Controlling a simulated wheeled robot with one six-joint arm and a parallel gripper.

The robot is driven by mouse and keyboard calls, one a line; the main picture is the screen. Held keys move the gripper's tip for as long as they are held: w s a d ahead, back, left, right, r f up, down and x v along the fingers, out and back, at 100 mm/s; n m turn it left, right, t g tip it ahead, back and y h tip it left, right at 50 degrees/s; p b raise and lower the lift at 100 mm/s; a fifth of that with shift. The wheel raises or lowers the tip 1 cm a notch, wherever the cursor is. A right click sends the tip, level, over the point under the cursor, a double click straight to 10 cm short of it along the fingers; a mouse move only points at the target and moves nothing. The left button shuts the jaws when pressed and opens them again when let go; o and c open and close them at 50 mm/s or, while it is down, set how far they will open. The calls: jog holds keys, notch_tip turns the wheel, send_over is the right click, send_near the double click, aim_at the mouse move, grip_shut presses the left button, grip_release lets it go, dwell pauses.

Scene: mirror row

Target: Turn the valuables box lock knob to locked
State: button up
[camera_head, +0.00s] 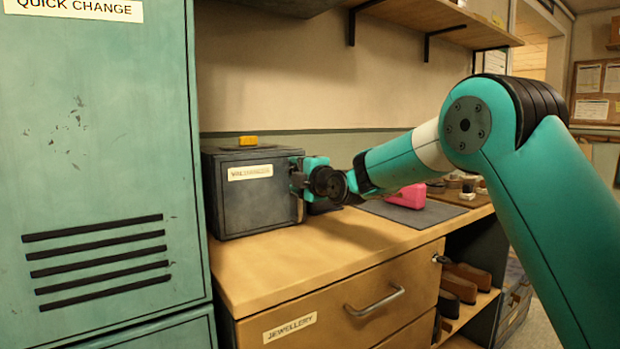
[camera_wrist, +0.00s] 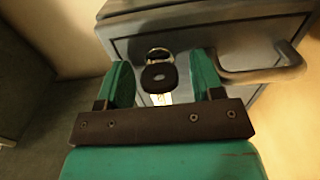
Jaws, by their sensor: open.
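The valuables box (camera_head: 237,210) is a dark grey box with a pale label, standing on the wooden counter. In the wrist view its front (camera_wrist: 195,38) shows a dark oval lock knob (camera_wrist: 158,78) with a bright ring behind it. The knob appears between the two teal fingers of my gripper (camera_wrist: 162,74), with a gap on either side. I cannot tell how deep the fingers reach around it. In the head view my open gripper (camera_head: 298,178) is at the box's right side and hides the knob. The knob's lock setting is not readable.
A grey bar handle (camera_wrist: 262,74) sticks out right of the knob. A yellow object (camera_head: 248,141) lies on the box. A teal locker (camera_head: 95,180) stands left. A pink object (camera_head: 408,196) and dark mat (camera_head: 440,213) are right. The counter (camera_head: 290,260) in front is clear.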

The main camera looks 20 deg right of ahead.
jog(key=b+v, duration=0.2)
jog(key=v, duration=1.5)
jog(key=shift+b, duration=0.3)
jog(key=shift+r, duration=0.1)
jog(key=s+a+f+m+g+y, duration=0.1)
jog(key=s+a+f+m+g, duration=0.3)
jog(key=s, duration=0.3)
jog(key=s+a+f+m+g+y, duration=0.1)
jog(key=s+a+f+m+g, duration=0.1)
jog(key=s+a+f+g, duration=0.3)
jog(key=s+a+f+m+g+h, duration=0.1)
jog(key=s+f+m+g+h, duration=0.2)
jog(key=s, duration=0.7)
jog(key=s+f+m+g, duration=0.3)
jog(key=s+m+g, duration=0.2)
jog(key=s, duration=0.5)
notch_tip(320, 180, up, 22)
jog(key=s+p, duration=0.1)
jog(key=p, duration=2.2)
jog(key=shift+s+d+r+m, duration=0.2)
jog(key=shift+s+d+m, duration=0.05)
jog(key=shift+s+m, duration=0.15)
